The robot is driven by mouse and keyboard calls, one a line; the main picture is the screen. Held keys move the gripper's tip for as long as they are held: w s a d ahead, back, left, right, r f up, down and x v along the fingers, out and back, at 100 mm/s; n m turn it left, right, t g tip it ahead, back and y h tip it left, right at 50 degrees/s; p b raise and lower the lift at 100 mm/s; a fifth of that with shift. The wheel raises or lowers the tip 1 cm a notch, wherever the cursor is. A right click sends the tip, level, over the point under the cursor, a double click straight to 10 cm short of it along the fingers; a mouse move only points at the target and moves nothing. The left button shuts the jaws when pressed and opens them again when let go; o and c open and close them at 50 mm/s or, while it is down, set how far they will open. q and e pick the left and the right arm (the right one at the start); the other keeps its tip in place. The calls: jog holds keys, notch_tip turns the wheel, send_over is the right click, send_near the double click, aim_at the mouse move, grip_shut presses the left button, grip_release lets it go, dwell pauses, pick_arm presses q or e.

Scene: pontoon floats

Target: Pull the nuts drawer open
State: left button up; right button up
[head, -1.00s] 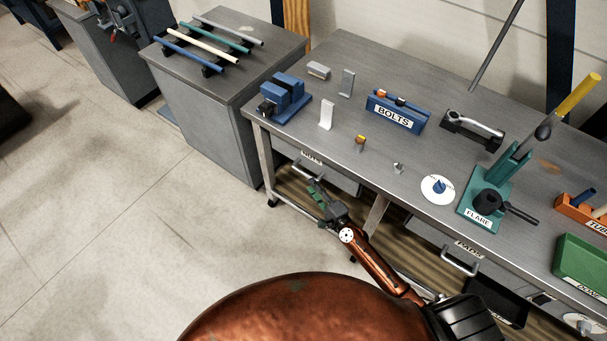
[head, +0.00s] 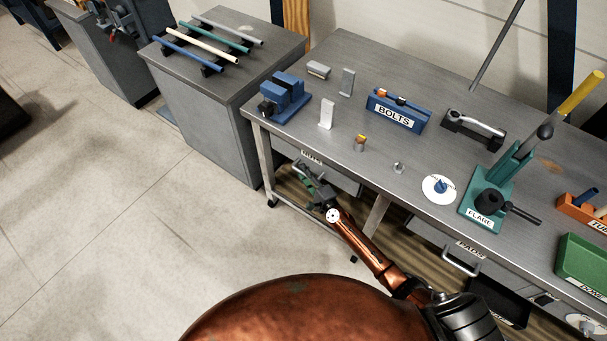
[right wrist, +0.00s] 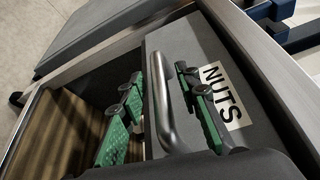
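The nuts drawer (head: 345,183) is under the left end of the workbench, its front partly hidden by my right gripper (head: 306,178). In the right wrist view the grey drawer front (right wrist: 205,50) carries a white NUTS label (right wrist: 225,95) and a grey bar handle (right wrist: 171,100). My right gripper (right wrist: 163,80) has its green-padded fingers apart, on either side of the handle. A gap shows between the handle and the right finger; contact on the left side is unclear. The drawer looks shut. My left gripper is not in view.
The workbench (head: 300,135) carries a blue vise (head: 285,95), a BOLTS holder (head: 397,110) and a green flare tool (head: 487,200). Another drawer handle (head: 461,264) is to the right. Open floor (head: 130,220) lies in front of the bench.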

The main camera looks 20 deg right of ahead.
grip_shut()
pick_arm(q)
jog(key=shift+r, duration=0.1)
pick_arm(e)
jog(key=shift+s+a, duration=0.15)
dwell(0.3)
